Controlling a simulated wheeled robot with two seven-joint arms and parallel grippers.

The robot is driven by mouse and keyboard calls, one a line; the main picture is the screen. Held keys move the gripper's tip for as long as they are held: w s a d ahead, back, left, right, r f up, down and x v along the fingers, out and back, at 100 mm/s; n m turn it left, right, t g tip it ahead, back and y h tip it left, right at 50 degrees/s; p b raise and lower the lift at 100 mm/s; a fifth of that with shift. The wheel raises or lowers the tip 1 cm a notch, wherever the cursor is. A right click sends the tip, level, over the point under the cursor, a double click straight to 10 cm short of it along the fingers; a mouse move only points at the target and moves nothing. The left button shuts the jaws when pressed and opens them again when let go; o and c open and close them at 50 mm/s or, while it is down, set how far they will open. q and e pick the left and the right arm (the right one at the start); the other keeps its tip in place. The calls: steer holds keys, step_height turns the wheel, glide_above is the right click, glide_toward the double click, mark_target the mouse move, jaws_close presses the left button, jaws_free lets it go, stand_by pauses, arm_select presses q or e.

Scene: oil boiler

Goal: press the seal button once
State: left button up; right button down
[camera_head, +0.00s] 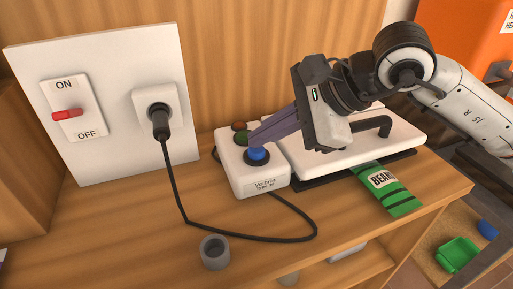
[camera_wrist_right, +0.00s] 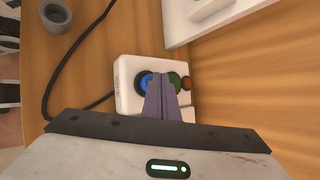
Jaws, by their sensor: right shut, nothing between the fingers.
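A white control box (camera_head: 252,178) stands on the wooden counter, with a blue button (camera_head: 257,155) at its front and green (camera_head: 241,137) and brown-red (camera_head: 239,125) buttons behind. No readable label shows which one is the seal button. My right gripper (camera_head: 253,143) is shut and empty, its fingertips over the box at the blue button. In the right wrist view the fingertips (camera_wrist_right: 162,76) lie between the blue button (camera_wrist_right: 144,83) and the green button (camera_wrist_right: 174,79); I cannot tell whether they touch. A white sealer (camera_head: 300,160) with a dark handle stands beside the box. My left gripper is out of view.
A green bag of beans (camera_head: 396,195) sticks out from the sealer's front. A wall panel holds a red ON/OFF switch (camera_head: 66,115) and a plugged-in black cord (camera_head: 180,201). A grey cup-like ring (camera_head: 214,252) stands at the counter's front. The counter's left part is clear.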

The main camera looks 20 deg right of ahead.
mark_target(263, 150)
steer(key=shift+f+b, duration=0.35)
stand_by(0.3)
steer(key=shift+r, duration=0.1)
steer(key=shift+r+p, duration=0.5)
steer(key=shift+r, duration=0.3)
steer(key=shift+r+p, duration=1.6)
steer(key=shift+r, duration=0.95)
